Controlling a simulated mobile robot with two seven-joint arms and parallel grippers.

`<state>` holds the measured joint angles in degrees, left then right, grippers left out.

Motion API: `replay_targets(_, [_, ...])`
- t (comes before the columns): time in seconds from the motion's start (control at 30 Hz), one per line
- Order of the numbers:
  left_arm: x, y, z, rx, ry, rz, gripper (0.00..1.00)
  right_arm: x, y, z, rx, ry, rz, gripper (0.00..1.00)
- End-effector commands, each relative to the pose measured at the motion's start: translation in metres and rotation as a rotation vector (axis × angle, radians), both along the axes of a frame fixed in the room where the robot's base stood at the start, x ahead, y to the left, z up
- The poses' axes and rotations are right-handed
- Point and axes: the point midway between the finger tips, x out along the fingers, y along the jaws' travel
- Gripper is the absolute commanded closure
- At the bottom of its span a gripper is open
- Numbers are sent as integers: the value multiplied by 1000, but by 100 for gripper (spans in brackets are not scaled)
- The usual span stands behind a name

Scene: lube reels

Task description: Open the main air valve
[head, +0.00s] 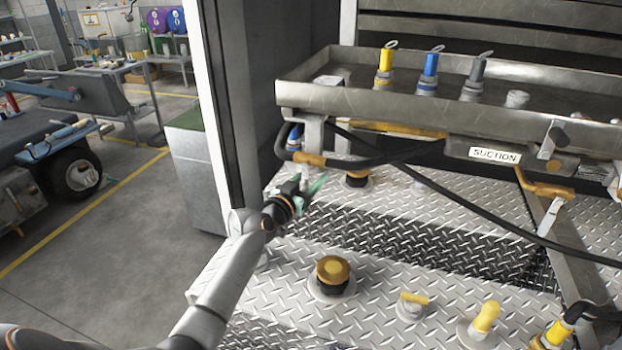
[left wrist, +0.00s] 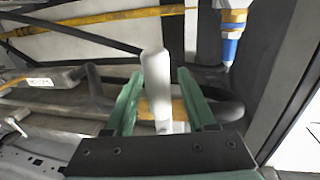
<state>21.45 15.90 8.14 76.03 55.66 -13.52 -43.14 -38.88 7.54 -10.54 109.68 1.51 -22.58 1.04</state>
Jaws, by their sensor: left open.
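My left gripper (head: 308,186) is open, with green fingers, below the left end of the steel tray. In the left wrist view my open fingers (left wrist: 160,76) stand on either side of a pale, rounded lever handle (left wrist: 154,84), with gaps on both sides. The handle looks like a valve lever, but no label on it can be read. Its lower end is near a yellow pipe part (left wrist: 183,112). In the head view I cannot make this lever out clearly behind my gripper. My right gripper is not in view.
The steel tray (head: 320,97) with capped fittings overhangs the area. A black hose (head: 468,212) crosses over the diamond-plate deck. A blue-and-orange fitting (head: 294,137) is close above my gripper. A dark post (head: 238,100) stands at left. An orange-capped filler (head: 333,272) rises from the deck.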

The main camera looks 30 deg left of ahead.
Motion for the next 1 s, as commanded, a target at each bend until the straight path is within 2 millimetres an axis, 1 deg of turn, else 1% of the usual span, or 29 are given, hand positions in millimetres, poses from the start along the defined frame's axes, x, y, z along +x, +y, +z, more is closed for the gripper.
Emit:
replay_targets(0.13, [0, 0, 0, 0, 0, 0, 44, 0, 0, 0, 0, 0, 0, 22])
replay_targets(0.63, [0, 0, 0, 0, 0, 0, 100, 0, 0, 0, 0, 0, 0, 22])
replay_targets(1.0, [0, 0, 0, -1, 0, 0, 100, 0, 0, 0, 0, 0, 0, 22])
